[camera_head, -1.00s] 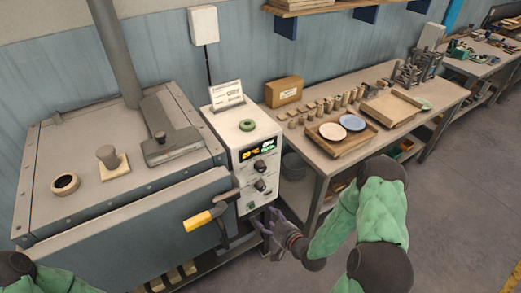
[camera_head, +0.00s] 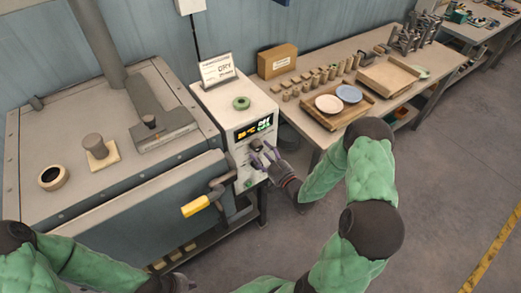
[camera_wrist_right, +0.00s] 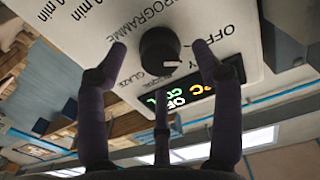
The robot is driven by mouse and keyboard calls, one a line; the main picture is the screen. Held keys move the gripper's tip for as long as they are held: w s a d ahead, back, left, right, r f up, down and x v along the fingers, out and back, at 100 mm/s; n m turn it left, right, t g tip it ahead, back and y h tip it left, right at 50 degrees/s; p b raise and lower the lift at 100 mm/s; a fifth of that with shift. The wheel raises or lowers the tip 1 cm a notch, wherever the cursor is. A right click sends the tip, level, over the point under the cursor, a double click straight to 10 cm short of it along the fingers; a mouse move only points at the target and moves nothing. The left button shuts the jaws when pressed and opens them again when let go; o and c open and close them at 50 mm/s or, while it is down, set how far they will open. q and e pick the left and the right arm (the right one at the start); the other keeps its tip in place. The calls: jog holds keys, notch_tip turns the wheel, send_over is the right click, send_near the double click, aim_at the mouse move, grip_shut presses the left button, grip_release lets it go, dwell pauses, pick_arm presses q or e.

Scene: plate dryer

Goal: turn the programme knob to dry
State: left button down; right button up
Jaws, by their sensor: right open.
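The white control box (camera_head: 219,109) carries a lit display (camera_head: 253,130) and a dark programme knob (camera_head: 256,145) below it. In the right wrist view the black knob (camera_wrist_right: 159,50) has a short white mark toward its lower right. PROGRAMME, OFF and GLAZE labels surround it; other labels are partly hidden by my fingers. My right gripper (camera_wrist_right: 160,55) is open, with fingertips either side of the knob and visible gaps. It also shows in the head view (camera_head: 264,156). My left gripper (camera_head: 180,284) is at the bottom edge, its fingers unclear.
A grey kiln-like box (camera_head: 95,130) with a yellow-handled latch (camera_head: 196,206) stands left of the control box. A green ring (camera_head: 241,103) and a sign card (camera_head: 217,70) sit on top. The workbench (camera_head: 300,110) with plates and small pots is to the right.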

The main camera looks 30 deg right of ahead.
jog(key=shift+w, duration=1.05)
jog(key=c, duration=1.2)
jog(key=shift+o, duration=0.2)
